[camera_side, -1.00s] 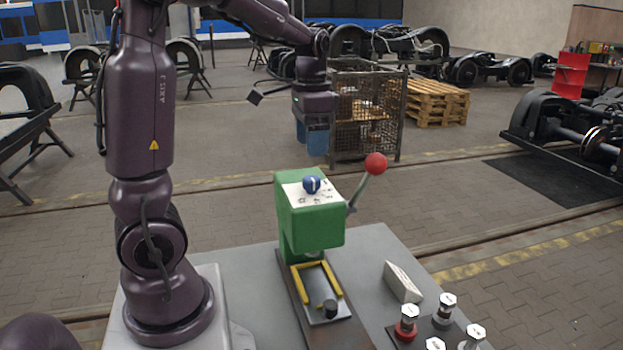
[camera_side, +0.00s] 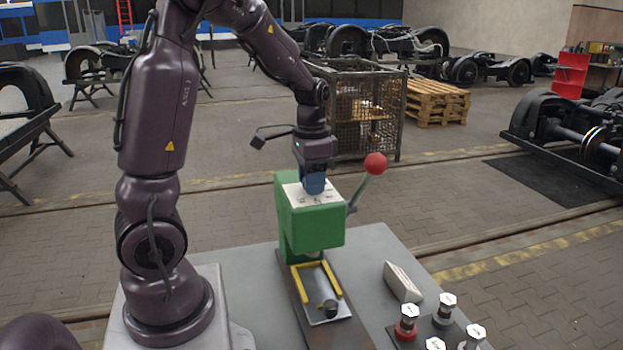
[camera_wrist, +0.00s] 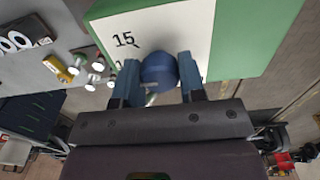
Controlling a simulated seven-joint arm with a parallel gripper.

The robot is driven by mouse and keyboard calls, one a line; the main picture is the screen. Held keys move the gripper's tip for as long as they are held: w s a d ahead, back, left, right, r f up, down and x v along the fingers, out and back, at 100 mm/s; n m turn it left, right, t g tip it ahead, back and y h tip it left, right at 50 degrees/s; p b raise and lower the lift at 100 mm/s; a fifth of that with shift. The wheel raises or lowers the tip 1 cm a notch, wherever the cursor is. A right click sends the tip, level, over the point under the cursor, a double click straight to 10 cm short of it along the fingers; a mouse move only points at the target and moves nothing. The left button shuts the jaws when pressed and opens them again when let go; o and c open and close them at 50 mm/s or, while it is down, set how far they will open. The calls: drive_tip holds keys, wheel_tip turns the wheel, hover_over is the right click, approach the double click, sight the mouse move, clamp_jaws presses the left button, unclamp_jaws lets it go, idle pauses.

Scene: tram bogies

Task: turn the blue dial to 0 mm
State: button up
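The blue dial (camera_wrist: 158,70) sits on the white scale plate (camera_wrist: 195,25) on top of the green machine (camera_side: 312,226). In the wrist view the number 15 shows beside the dial, with part of another mark below it. The 0 mark and the dial's pointer cannot be made out. My gripper (camera_wrist: 158,75) is directly over the plate, its two blue fingers apart, one on each side of the dial. Whether they touch it cannot be told. In the side view my gripper (camera_side: 313,187) hides the dial.
A lever with a red ball (camera_side: 375,163) stands close to the right of the machine. A grey wedge-shaped block (camera_side: 402,282) and several knobbed posts (camera_side: 446,305) are on the grey table at right. A yellow-railed slide (camera_side: 318,290) lies in front.

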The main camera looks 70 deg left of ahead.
drive_tip(key=shift+c, duration=1)
drive_tip(key=shift+n, duration=0.3)
drive_tip(key=n, duration=1.7)
drive_tip(key=shift+r+n, duration=0.1)
drive_tip(key=shift+n, duration=0.2)
